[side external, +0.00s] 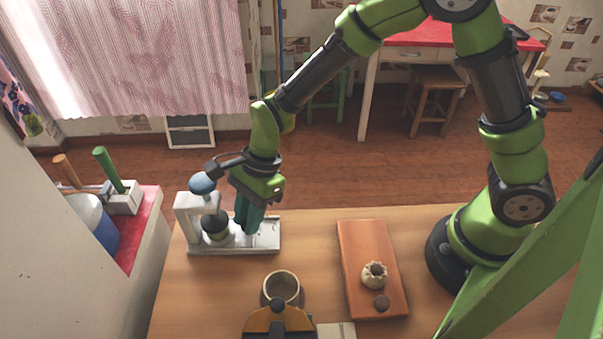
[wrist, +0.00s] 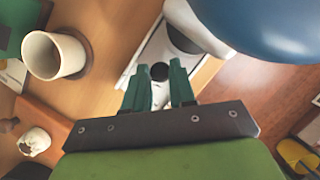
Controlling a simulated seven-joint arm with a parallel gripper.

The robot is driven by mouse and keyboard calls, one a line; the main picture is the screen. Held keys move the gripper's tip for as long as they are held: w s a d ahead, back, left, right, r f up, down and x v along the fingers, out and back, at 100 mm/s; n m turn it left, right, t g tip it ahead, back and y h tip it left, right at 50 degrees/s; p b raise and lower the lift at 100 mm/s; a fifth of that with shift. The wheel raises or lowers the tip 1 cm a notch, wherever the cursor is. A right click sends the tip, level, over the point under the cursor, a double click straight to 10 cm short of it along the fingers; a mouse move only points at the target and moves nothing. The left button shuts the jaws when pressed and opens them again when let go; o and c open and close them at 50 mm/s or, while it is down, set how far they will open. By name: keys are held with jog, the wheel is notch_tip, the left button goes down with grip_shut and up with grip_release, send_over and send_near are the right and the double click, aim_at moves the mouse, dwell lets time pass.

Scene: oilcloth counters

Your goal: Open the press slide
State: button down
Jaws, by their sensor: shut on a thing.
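The press (side external: 187,207) stands at the left end of the wooden counter, with a white frame, a blue knob (side external: 203,184) on top and a dark rounded part under its arm. Its pale slide (side external: 268,236) lies along the base and reaches right of the frame. My gripper (side external: 243,228) points down over the slide, just right of the dark rounded part. In the wrist view its green fingers (wrist: 158,78) stand on either side of a small dark knob (wrist: 160,71) on the slide and are shut on it. The fingers partly hide the slide.
A beige cup (side external: 282,288) stands in front of the press; it also shows in the wrist view (wrist: 42,55). A brown board (side external: 360,245) to the right carries a small pale pouch (side external: 373,277) and a brown disc (side external: 382,303). The counter between press and board is clear.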

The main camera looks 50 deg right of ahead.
jog(key=s+d, duration=0.5)
jog(key=d, duration=0.1)
jog(key=shift+s, duration=0.4)
jog(key=c, duration=0.9)
grip_release()
jog(key=shift+a, duration=0.1)
jog(key=shift+c, duration=0.2)
jog(key=v, duration=1.7)
jog(key=shift+f, duration=0.1)
